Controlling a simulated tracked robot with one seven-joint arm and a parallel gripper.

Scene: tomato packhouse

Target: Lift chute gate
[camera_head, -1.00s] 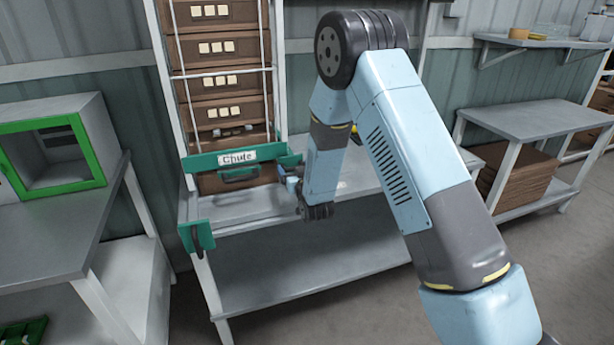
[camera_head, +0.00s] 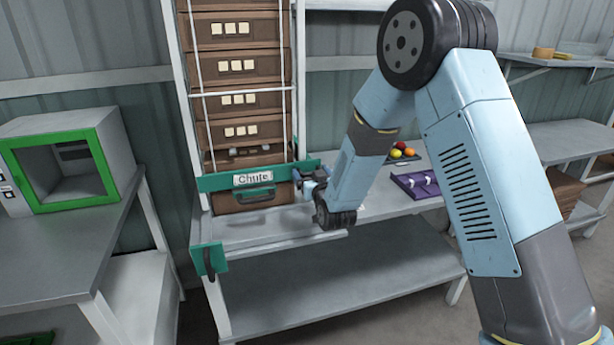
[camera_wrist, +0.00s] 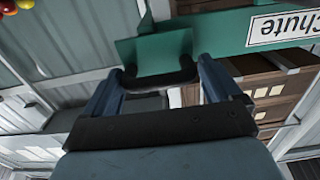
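The chute gate (camera_head: 222,183) is a green bar with a white "Chute" label, lying across the front of a tall rack of brown crates. Its right end shows in the wrist view as a green plate (camera_wrist: 152,50) with a dark handle (camera_wrist: 163,80). My gripper (camera_head: 310,185) is at that right end. In the wrist view my gripper (camera_wrist: 160,78) has its fingers apart, one on each side of the handle. I cannot tell whether the fingers touch it. My forearm hides part of the area around the gripper in the head view.
A grey table (camera_head: 385,205) stands under the rack, with a purple item (camera_head: 415,184) and several tomatoes (camera_head: 402,153) on it. A green tab with a dark handle (camera_head: 208,260) hangs at its front left. A green-framed box (camera_head: 105,160) stands on the left bench.

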